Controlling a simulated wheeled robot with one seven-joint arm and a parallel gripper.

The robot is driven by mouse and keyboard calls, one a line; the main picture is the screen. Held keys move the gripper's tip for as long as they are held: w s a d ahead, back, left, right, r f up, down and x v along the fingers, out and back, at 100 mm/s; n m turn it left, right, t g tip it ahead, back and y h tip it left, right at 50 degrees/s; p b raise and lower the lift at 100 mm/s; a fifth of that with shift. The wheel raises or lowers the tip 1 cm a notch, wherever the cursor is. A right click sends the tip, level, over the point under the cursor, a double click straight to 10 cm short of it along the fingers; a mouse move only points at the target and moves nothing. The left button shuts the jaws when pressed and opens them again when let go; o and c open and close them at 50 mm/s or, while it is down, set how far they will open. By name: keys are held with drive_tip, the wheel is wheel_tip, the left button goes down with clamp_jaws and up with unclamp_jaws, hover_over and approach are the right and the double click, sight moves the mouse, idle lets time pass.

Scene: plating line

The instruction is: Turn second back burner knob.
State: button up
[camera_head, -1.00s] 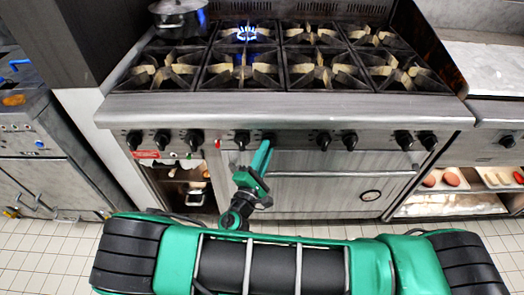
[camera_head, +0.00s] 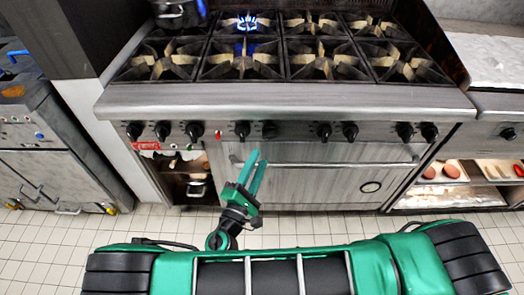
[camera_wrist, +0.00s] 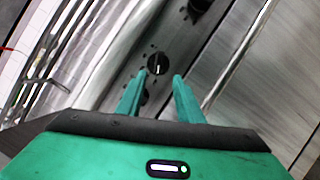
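The stove's front panel carries a row of black knobs. A knob pair sits near my gripper: the left knob (camera_head: 242,129) and the right knob (camera_head: 269,130). The second burner in the back row (camera_head: 247,22) shows a blue flame. My gripper (camera_head: 257,158) is in front of and below this pair, apart from the panel. In the wrist view its two fingers (camera_wrist: 159,80) are spread with nothing between them. A black knob (camera_wrist: 158,64) with a pale mark lies just beyond the fingertips. Another dark knob is partly hidden behind the left finger.
A metal pot (camera_head: 180,13) stands on the back left burner. The oven door handle (camera_head: 325,164) runs across below the knobs. More knobs sit along the panel, such as one at the far right (camera_head: 429,131). An open shelf (camera_head: 465,173) with food is at right.

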drive_tip(key=shift+v, duration=1.3)
drive_tip(key=shift+w+d, duration=0.1)
drive_tip(key=w+d+r+m+g+h, duration=0.3)
drive_tip(key=d+m+g, duration=0.2)
drive_tip(key=d, duration=0.3)
drive_tip(key=w+d+r+m+g+h, duration=0.25)
drive_tip(key=d+m+g, duration=0.2)
drive_tip(key=d, duration=0.45)
drive_tip(key=s+d+r+m+g+y, duration=0.2)
drive_tip(key=d+m+g, duration=0.15)
drive_tip(key=d, duration=0.35)
drive_tip(key=s+d+r+m+g+y, duration=0.1)
drive_tip(key=d+r+m+g, duration=0.15)
drive_tip(key=d+g, duration=0.35)
drive_tip(key=s+d+r+m+y, duration=0.4)
drive_tip(key=s+d+r+y, duration=0.1)
drive_tip(key=s, duration=0.5)
drive_tip(key=s+d+r+m+y, duration=0.5)
drive_tip(key=s+d+r, duration=0.1)
drive_tip(key=s, duration=0.4)
drive_tip(key=shift+s+d+r+t, duration=0.25)
drive_tip(key=shift+d+r+t, duration=0.05)
drive_tip(key=shift+r+t, duration=0.1)
drive_tip(key=shift+y, duration=0.25)
